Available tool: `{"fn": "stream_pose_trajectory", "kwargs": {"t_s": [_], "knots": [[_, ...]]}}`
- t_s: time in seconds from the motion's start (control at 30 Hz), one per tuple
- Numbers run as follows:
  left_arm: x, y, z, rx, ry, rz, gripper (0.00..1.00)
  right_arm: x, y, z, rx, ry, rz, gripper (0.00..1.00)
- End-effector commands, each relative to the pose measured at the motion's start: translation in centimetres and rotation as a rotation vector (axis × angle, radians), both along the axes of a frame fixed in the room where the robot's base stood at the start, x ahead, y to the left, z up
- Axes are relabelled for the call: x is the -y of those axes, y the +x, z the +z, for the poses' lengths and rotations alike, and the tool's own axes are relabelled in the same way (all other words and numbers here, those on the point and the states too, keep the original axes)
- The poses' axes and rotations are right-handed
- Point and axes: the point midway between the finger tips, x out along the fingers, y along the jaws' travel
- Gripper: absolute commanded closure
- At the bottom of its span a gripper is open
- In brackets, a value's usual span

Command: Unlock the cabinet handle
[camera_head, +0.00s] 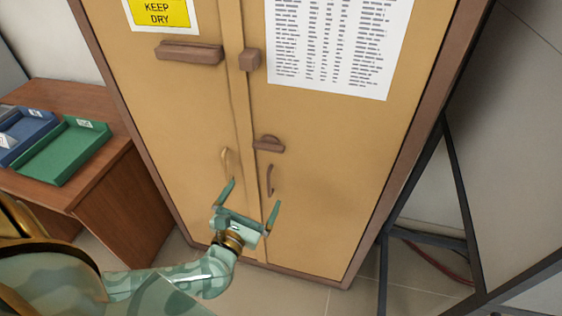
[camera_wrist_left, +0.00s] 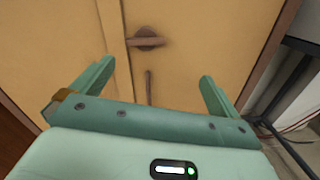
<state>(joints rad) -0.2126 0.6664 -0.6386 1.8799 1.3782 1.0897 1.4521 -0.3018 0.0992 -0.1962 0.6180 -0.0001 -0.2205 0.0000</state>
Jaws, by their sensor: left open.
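The tan double-door cabinet (camera_head: 322,133) stands upright ahead, its doors shut along a middle seam. A brown turning handle (camera_head: 269,144) with a round base sits on the right door beside the seam, its bar roughly level. It also shows in the left wrist view (camera_wrist_left: 146,42), above the gap between my fingers. Slim upright pulls flank the seam lower down: one on the left door (camera_head: 226,160) and one on the right door (camera_head: 270,180). My left gripper (camera_head: 255,192) is open and empty, in front of the doors and lower in the picture than the turning handle. My right gripper is out of view.
A brown block handle (camera_head: 189,52) and a small block (camera_head: 250,60) are higher on the doors. A wooden desk (camera_head: 119,187) with green (camera_head: 64,152) and blue trays stands left. A dark metal frame (camera_head: 455,170) stands right of the cabinet.

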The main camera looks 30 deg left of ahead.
Motion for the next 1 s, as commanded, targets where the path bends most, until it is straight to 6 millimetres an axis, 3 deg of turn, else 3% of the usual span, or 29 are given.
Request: {"fn": "stream_pose_trajectory", "kwargs": {"t_s": [0.1, 0.27, 0.8, 1.0], "knots": [[-1.3, -0.2, -0.3, 0.018, -0.173, 0.068, 0.0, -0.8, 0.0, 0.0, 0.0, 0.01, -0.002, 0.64], [-1.7, 0.7, -0.3, 0.032, -0.222, 0.074, 0.0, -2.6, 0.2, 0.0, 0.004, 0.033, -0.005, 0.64], [-4.6, 12.8, -0.3, 0.033, -0.216, 0.073, 0.0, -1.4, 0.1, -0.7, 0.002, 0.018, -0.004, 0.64], [-5.1, 15.1, -0.3, 0.031, -0.215, 0.071, 0.0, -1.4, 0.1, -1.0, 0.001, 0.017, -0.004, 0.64]]}}
